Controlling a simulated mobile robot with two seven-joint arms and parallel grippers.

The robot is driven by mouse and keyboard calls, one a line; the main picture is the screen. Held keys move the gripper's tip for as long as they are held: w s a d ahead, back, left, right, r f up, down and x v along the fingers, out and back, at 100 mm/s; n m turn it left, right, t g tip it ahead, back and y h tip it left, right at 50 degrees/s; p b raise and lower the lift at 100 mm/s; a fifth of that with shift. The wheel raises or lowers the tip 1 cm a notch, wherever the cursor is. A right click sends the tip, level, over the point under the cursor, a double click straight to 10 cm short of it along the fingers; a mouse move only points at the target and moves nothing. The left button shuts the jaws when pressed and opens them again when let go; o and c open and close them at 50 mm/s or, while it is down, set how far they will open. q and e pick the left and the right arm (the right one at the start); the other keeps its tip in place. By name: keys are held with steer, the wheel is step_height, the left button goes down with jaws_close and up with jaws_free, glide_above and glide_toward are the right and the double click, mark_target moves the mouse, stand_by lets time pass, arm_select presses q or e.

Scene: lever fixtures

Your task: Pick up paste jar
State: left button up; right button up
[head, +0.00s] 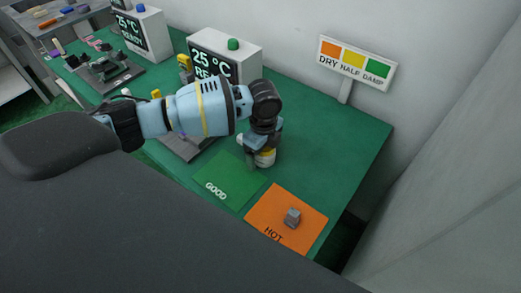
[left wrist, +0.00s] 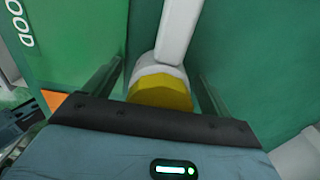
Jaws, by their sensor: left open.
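The paste jar, white with a yellow band, shows in the head view (head: 266,158) on the green table, partly hidden by my left gripper (head: 258,145). My left gripper points down at it from above. In the left wrist view the jar (left wrist: 160,91) lies between the two open fingers (left wrist: 160,75), with a gap on each side. A pale bar-like part (left wrist: 180,30) extends from the jar toward the top of that view. My right gripper is not in view.
A green GOOD mat (head: 226,178) and an orange HOT mat (head: 270,205) with a small grey block (head: 292,217) lie in front. A display box (head: 240,55) and a DRY/HALF/DAMP sign (head: 355,62) stand behind. The table's right part is clear.

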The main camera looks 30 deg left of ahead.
arm_select(q)
steer(key=shift+c, duration=0.2)
steer(key=c, duration=1.2)
steer(key=shift+o, duration=0.2)
steer(key=shift+r, duration=0.15)
steer(key=shift+r, duration=0.5)
step_height(320, 180, up, 2)
steer(key=shift+w+r, duration=0.1)
steer(key=shift+r, duration=0.1)
steer(key=s+d, duration=0.1)
steer(key=s, duration=0.4)
steer(key=s+d+r+p, duration=0.1)
steer(key=s, duration=0.4)
steer(key=s+d, duration=0.1)
steer(key=s, duration=0.5)
steer(key=shift+r+p, duration=0.2)
steer(key=shift+p, duration=0.1)
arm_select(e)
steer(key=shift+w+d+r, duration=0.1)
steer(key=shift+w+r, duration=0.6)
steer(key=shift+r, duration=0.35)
